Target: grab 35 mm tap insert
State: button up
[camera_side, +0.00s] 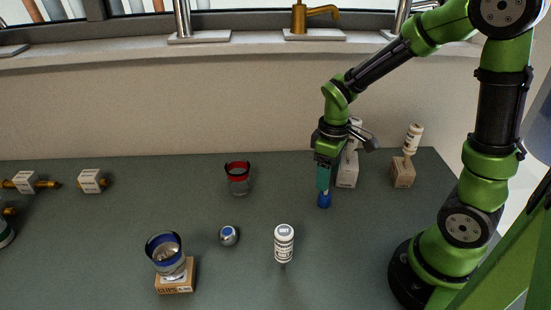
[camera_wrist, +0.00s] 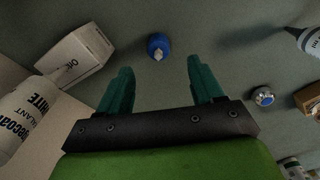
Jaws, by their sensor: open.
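The tap insert appears to be the small blue cylinder (camera_side: 324,200) standing on the dark green bench, below my gripper. In the wrist view the blue insert (camera_wrist: 158,46) shows a pale stem on top and lies just beyond the fingertips, roughly centred between them. My gripper (camera_side: 323,186) points down, with its teal fingers right above the insert in the side view. In the wrist view my gripper (camera_wrist: 160,68) has its fingers spread wide, with nothing between them. The side view does not show clearly whether the fingers overlap the insert's top.
A white box (camera_side: 348,172) stands close behind the gripper; it also shows in the wrist view (camera_wrist: 75,55). A bottle-topped cardboard box (camera_side: 403,173) is to its right. A chrome knob (camera_side: 229,236), white bottle (camera_side: 284,244) and red-rimmed jar (camera_side: 238,180) stand left, with bare bench between.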

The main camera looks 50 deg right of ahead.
aim_at(325, 194)
notch_tip(325, 194, down, 8)
jog(key=shift+d+f, duration=0.1)
jog(key=c, duration=1.1)
